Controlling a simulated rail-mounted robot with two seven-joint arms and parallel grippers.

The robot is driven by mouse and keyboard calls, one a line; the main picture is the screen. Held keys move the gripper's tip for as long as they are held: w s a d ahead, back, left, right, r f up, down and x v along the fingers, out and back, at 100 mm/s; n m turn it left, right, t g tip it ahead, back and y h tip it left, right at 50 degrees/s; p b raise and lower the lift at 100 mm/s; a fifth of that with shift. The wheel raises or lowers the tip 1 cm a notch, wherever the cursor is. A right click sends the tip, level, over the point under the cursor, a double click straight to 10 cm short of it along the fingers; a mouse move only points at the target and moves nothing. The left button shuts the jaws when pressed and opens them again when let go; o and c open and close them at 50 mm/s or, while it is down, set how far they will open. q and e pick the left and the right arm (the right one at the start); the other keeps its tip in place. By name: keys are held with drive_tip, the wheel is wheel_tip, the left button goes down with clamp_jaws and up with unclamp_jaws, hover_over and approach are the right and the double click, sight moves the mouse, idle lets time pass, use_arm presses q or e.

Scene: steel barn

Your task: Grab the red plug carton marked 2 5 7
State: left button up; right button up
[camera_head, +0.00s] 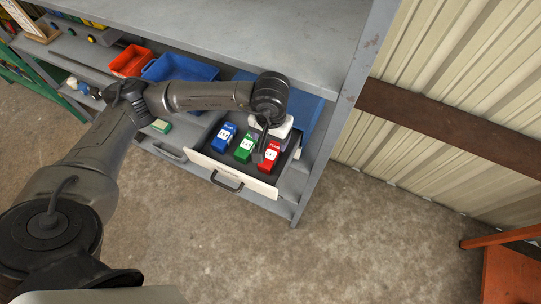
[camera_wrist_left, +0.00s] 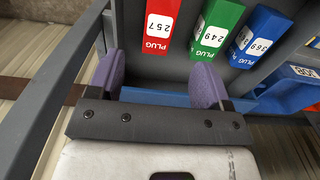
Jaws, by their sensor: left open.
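The red plug carton marked 257 (camera_wrist_left: 160,24) lies in the open drawer, at the right end of a row of cartons in the head view (camera_head: 268,156). In the left wrist view its PLUG end faces my left gripper (camera_wrist_left: 160,76). That gripper is open, its two purple finger pads spread wider than the carton. The carton lines up with the gap between the pads, with nothing held. In the head view my left gripper (camera_head: 262,145) hangs over the drawer by the red carton, partly hidden by its wrist. My right gripper is not in view.
A green carton marked 249 (camera_wrist_left: 213,28) and a blue carton marked 369 (camera_wrist_left: 255,38) lie beside the red one. The drawer (camera_head: 230,170) has raised walls close around them. A shelf board (camera_head: 250,35) overhangs behind. A blue bin (camera_head: 180,67) and red bin (camera_head: 130,61) stand left.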

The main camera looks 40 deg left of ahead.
sight(271, 155)
use_arm(q)
wheel_tip(271, 155, down, 4)
drive_tip(key=shift+f+p, duration=0.25)
drive_tip(key=shift+p, duration=0.3)
drive_tip(key=shift+s+f+p, duration=0.1)
drive_tip(key=shift+f+p, duration=0.4)
drive_tip(key=shift+f, duration=0.05)
wheel_tip(271, 155, down, 3)
drive_tip(key=shift+d+f+p, duration=0.1)
drive_tip(key=shift+p, duration=0.5)
drive_tip(key=shift+f, duration=0.5)
drive_tip(key=shift+c, duration=0.3)
drive_tip(key=c, duration=0.7)
drive_tip(key=shift+c, duration=1.3)
drive_tip(key=shift+r, duration=0.1)
